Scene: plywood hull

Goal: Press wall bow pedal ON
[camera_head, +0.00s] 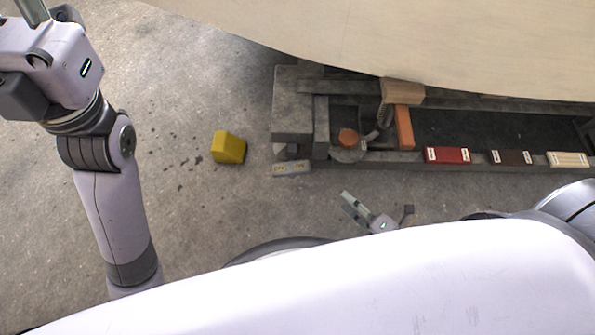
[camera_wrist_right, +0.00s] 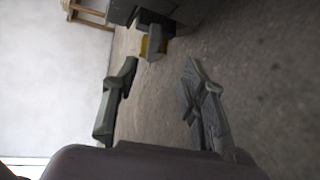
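A small grey box with yellowish markings at its two ends (camera_head: 291,168) lies on the floor by the left end of the dark timber frame. It looks like the pedal, but its markings are too small to read. My right gripper (camera_head: 378,205) is to the right of and nearer than this box, apart from it. In the right wrist view my right gripper (camera_wrist_right: 160,85) is open and empty, and a grey box (camera_wrist_right: 156,47) shows beyond its fingers. My left gripper (camera_head: 36,12) is at the top left corner, mostly cut off, so its opening is hidden.
A yellow block (camera_head: 228,147) stands on the concrete floor left of the grey box.

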